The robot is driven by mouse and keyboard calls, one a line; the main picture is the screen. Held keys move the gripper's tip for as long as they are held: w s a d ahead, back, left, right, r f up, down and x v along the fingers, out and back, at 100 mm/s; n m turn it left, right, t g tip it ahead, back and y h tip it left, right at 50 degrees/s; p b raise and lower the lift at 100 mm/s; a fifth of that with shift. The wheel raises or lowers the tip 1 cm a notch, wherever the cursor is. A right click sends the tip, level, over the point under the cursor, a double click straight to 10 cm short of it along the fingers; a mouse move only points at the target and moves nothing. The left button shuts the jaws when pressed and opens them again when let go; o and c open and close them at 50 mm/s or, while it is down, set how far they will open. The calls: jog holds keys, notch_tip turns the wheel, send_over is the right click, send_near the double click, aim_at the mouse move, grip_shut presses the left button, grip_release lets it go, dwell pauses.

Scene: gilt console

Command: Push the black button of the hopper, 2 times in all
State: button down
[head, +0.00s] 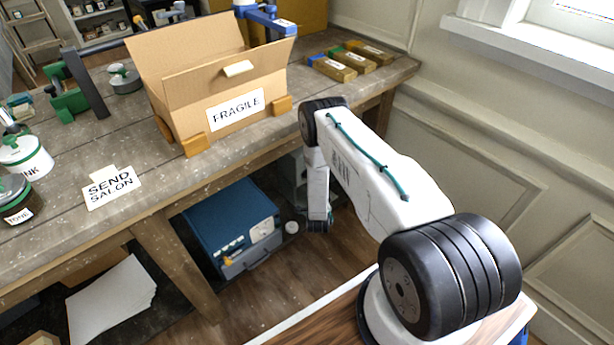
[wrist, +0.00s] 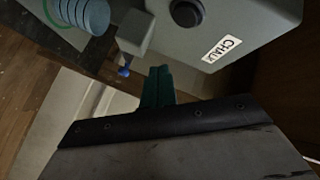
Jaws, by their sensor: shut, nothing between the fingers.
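The hopper (wrist: 245,28) is a grey-green box labelled CHALK at the top of the wrist view. Its round black button (wrist: 186,12) sits on the face towards me, near the top edge of the picture. A grey spout (wrist: 135,35) with a small blue tip juts from its left side. My gripper (wrist: 158,78) shows as dark green fingers closed together, with nothing held. In the picture the fingertips are below the button, apart from it, near the hopper's lower edge. In the head view my arm reaches down beside the table, and the fingers and button cannot be made out.
A wooden workbench (head: 150,215) carries an open cardboard box (head: 195,85) marked FRAGILE and a SEND SALON card (head: 110,187). A blue machine (head: 232,225) stands on the lower level beneath. A stack of blue-grey discs (wrist: 82,12) is left of the hopper. A panelled wall is at right.

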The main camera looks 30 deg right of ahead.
jog(key=w+d+r+m+y, duration=0.1)
jog(key=d+r+y, duration=0.1)
jog(key=d+r, duration=0.3)
jog(key=s+a+f+m+g+y, duration=0.3)
jog(key=s+a+f+m+y, duration=0.1)
jog(key=y, duration=0.2)
jog(key=shift+s+f+y, duration=0.15)
jog(key=shift+s+y, duration=0.15)
jog(key=shift+w, duration=0.1)
jog(key=w+a, duration=0.1)
jog(key=w, duration=0.7)
jog(key=shift+w+a, duration=0.2)
jog(key=shift+w, duration=0.05)
jog(key=shift+w, duration=0.1)
dwell(1.6)
jog(key=shift+w, duration=0.35)
